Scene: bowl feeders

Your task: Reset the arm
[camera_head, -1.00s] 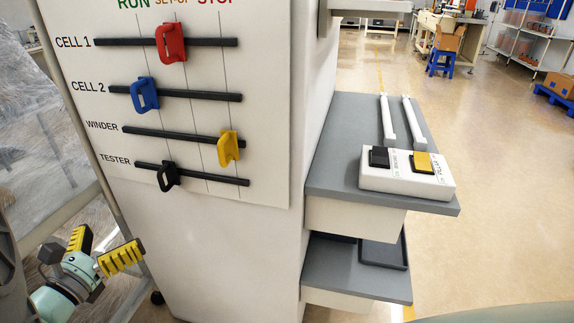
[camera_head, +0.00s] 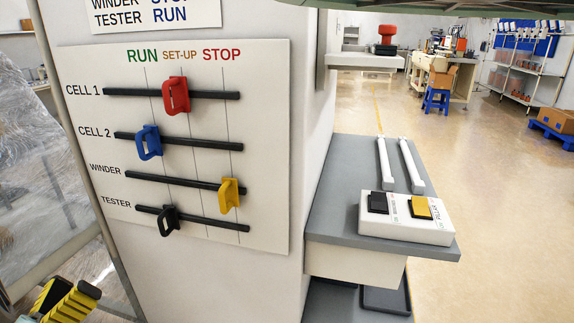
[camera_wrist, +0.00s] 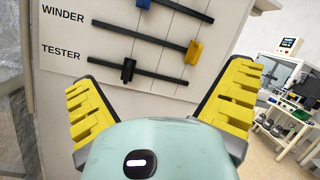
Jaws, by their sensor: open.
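My gripper (camera_head: 66,301) is at the lower left of the head view, cut off by the bottom edge. In the wrist view my gripper (camera_wrist: 160,105) has its two yellow-padded fingers spread wide with nothing between them. Beyond the fingers is the white slider board (camera_head: 80,235), with the black TESTER slider (camera_wrist: 128,71) and the yellow WINDER slider (camera_wrist: 193,51) in sight. My gripper appears apart from the board. My arm's upper links do not show clearly.
The board also has a red CELL 1 slider (camera_head: 175,95) and a blue CELL 2 slider (camera_head: 148,142). A grey shelf (camera_head: 335,210) at right carries a white switch box (camera_head: 405,232). Open floor lies to the right.

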